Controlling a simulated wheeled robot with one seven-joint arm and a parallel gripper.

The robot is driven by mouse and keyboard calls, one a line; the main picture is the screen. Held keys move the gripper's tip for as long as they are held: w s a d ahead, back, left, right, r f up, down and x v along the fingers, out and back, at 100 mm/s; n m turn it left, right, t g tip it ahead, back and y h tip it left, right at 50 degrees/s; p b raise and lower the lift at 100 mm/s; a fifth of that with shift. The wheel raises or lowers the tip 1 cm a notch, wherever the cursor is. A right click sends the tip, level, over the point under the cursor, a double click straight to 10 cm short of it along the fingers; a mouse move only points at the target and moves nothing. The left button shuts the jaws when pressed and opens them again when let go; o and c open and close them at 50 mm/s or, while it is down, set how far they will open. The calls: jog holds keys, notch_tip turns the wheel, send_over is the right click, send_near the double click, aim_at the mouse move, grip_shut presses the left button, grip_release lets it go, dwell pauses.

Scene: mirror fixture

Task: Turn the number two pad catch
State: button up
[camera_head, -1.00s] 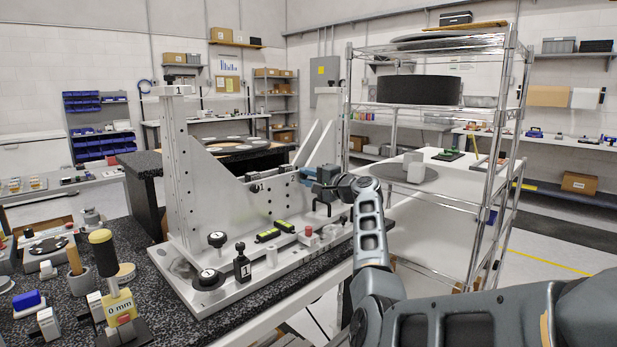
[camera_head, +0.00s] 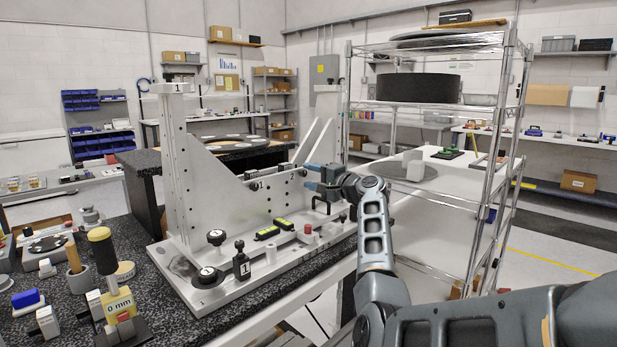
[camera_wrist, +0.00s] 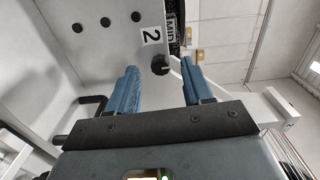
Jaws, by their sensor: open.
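A white plate of the fixture carries a "2" label (camera_wrist: 151,36) in the wrist view. Just beside the label is a small round black knob (camera_wrist: 160,65), which looks like the number two pad catch. My gripper (camera_wrist: 160,80) is open, with one blue finger on each side of the knob in the picture. I cannot tell its depth gap to the knob, and no contact shows. In the head view my gripper (camera_head: 309,178) is at the right part of the white fixture (camera_head: 215,165), by its upright back plate. The catch is not clear there.
A black handle (camera_wrist: 90,103) is left of the fingers in the wrist view. Black knobs (camera_head: 216,238) and a black block labelled 1 (camera_head: 241,262) stand on the fixture's base. A wire shelf rack (camera_head: 480,200) stands close right of my arm.

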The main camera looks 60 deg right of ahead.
jog(key=v, duration=0.6)
jog(key=shift+s, duration=0.15)
dwell(0.4)
